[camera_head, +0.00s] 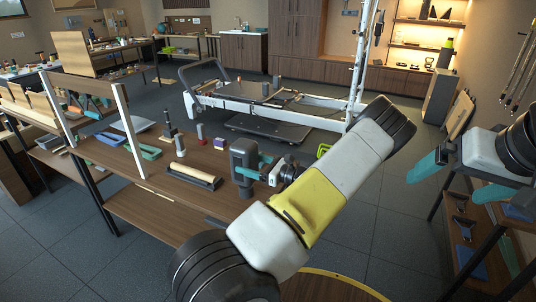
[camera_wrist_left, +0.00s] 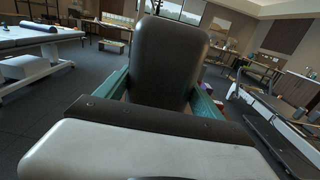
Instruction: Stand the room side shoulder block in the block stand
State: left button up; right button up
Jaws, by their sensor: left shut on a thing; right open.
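My left gripper (camera_head: 262,168) has teal fingers and is shut on the dark padded shoulder block (camera_head: 243,157). The block is upright at the right end of the wooden bench, with a short dark post (camera_head: 245,190) below its pad. I cannot tell whether the post touches the bench. In the left wrist view the block (camera_wrist_left: 170,58) rises between the teal fingers (camera_wrist_left: 168,95), its lower part hidden by my gripper. I cannot pick out the block stand for certain. My right gripper (camera_head: 455,180) is open and empty at the right.
The wooden bench (camera_head: 150,207) carries a cream and black roller-like piece (camera_head: 194,176), small upright pieces (camera_head: 180,146) and green tools (camera_head: 145,149). A white-framed reformer (camera_head: 300,109) stands behind. A shelf unit (camera_head: 478,232) is at the right. Dark floor (camera_head: 385,225) lies between.

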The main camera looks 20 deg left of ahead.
pick_arm(q)
jog(key=shift+f, duration=0.55)
jog(key=shift+f, duration=0.1)
jog(key=o, duration=2.1)
jog(key=shift+f, duration=0.1)
jog(key=d, duration=0.8)
jog(key=s+d+r+n+t+h, duration=0.1)
jog(key=s+d+r+n+h, duration=0.3)
jog(key=s+r+n+h, duration=0.2)
jog(key=s+d+r+n+t+h, duration=0.2)
jog(key=s+d+r+n+h, duration=0.3)
jog(key=s+r, duration=0.6)
jog(key=s+d+r+n+t+h, duration=0.2)
jog(key=s+d+r+n+h, duration=0.2)
jog(key=s+r+n+h, duration=0.3)
jog(key=shift+s+d+r+h, duration=0.1)
jog(key=shift+s+r+h, duration=0.25)
jog(key=shift+r, duration=0.15)
jog(key=shift+s+d+r+h, duration=0.1)
jog(key=shift+s+r+h, duration=0.1)
jog(key=shift+r+h, duration=0.3)
jog(key=shift+s+d+r+h, duration=0.1)
jog(key=shift+s+r+h, duration=0.2)
jog(key=shift+r, duration=0.25)
